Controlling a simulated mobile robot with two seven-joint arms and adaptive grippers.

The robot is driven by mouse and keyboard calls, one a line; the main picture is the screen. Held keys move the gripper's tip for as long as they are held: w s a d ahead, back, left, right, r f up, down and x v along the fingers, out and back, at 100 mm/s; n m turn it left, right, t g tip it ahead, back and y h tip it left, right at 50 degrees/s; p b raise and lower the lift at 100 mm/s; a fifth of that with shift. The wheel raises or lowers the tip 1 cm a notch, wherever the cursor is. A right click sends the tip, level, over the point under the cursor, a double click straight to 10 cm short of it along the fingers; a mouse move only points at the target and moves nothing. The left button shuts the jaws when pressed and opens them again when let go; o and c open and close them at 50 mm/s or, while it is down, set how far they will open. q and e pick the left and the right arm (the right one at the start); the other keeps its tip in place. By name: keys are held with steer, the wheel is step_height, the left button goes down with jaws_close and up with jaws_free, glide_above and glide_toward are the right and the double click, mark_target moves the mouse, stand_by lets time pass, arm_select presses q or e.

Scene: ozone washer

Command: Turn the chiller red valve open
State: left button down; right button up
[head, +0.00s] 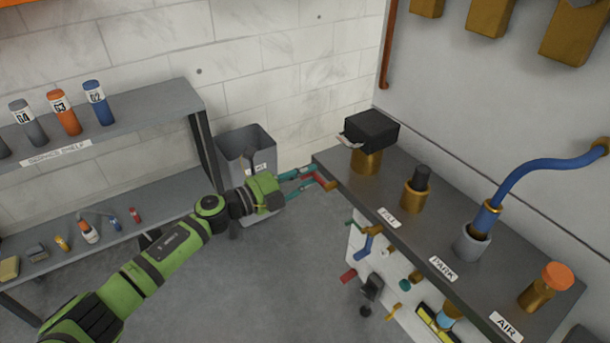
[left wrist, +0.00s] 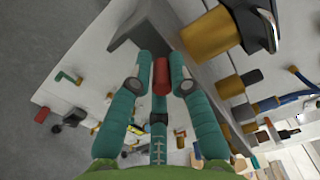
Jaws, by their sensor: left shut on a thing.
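The red valve handle (head: 318,180) is at the near left end of the grey bench, by a brass fitting. In the left wrist view the red handle (left wrist: 161,75) stands between the teal fingers. My left gripper (head: 311,182) reaches it from the left and is shut on it; the fingers also show in the left wrist view (left wrist: 160,83). The fingers hide part of the handle, and I cannot tell how far it is turned. My right gripper is not in view.
The grey bench (head: 400,185) carries brass fittings and a blue hose (head: 540,168). Several small valves, one with a red end (head: 348,277), stick out below it. A grey bin (head: 243,140) stands behind my gripper. A shelf (head: 150,108) with bottles is at left.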

arm_select(q)
steer(key=c, duration=1.2)
jaws_free()
steer(key=shift+w+a+r, duration=0.1)
steer(key=shift+w+r, duration=0.1)
steer(key=shift+r, duration=0.25)
steer(key=shift+s+f, duration=0.1)
steer(key=shift+s, duration=0.1)
steer(key=shift+s+a+f, duration=0.2)
steer(key=shift+s+a, duration=0.1)
steer(key=shift+a, duration=0.05)
steer(key=v, duration=1.1)
steer(key=shift+r, duration=0.15)
steer(key=shift+w, duration=0.1)
